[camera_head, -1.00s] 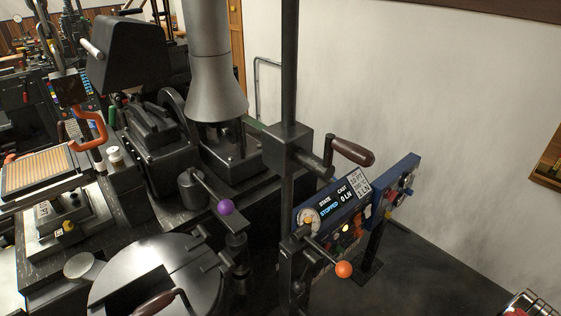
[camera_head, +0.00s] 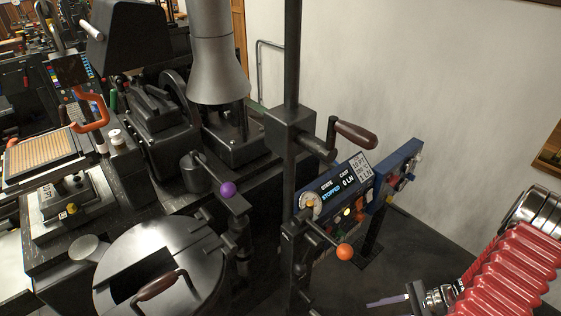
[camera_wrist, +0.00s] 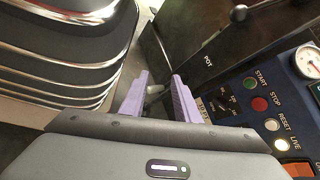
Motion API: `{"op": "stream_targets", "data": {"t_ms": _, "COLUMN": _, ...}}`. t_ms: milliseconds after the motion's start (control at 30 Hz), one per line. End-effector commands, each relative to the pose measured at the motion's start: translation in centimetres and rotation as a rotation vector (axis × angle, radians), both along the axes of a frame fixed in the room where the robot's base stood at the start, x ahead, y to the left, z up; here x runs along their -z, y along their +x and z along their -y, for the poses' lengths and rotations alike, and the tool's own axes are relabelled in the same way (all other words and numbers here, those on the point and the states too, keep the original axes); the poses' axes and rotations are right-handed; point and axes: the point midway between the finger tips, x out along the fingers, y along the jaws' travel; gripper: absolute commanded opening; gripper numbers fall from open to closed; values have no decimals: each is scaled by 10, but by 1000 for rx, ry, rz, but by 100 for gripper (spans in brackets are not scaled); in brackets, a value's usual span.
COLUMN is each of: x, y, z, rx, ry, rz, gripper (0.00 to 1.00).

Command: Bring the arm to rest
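My arm, with a red ribbed sleeve (camera_head: 508,272) and silver rings, reaches in from the lower right of the head view. My gripper (camera_wrist: 160,84) shows two lilac fingers in the wrist view, spread apart with nothing held between them. In the head view one lilac finger (camera_head: 388,301) shows at the bottom edge, and the rest of the gripper is cut off. The gripper is right of and below the blue control panel (camera_head: 345,188), apart from it in the head view.
The panel screen (camera_head: 335,187) reads STOPPED, 0 LN. Green START (camera_wrist: 249,83) and red STOP (camera_wrist: 259,104) buttons show in the wrist view. An orange-knobbed lever (camera_head: 344,252), a wooden-handled crank (camera_head: 355,135) and a purple knob (camera_head: 228,189) stick out. Dark floor (camera_head: 425,245) lies right of the panel.

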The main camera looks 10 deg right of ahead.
Motion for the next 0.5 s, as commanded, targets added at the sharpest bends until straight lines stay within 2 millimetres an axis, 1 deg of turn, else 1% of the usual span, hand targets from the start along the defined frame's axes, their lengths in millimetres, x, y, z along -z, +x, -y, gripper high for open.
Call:
{"op": "stream_targets", "data": {"t_ms": 33, "x": -10, "y": 1, "z": -1, "rx": -29, "ry": -26, "rz": -6, "gripper": 29}}
{"op": "stream_targets", "data": {"t_ms": 100, "x": -21, "y": 2, "z": -3, "rx": -66, "ry": -62, "rz": -19, "gripper": 29}}
{"op": "stream_targets", "data": {"t_ms": 500, "x": -83, "y": 5, "z": -13, "rx": -259, "ry": -272, "rz": -56, "gripper": 29}}
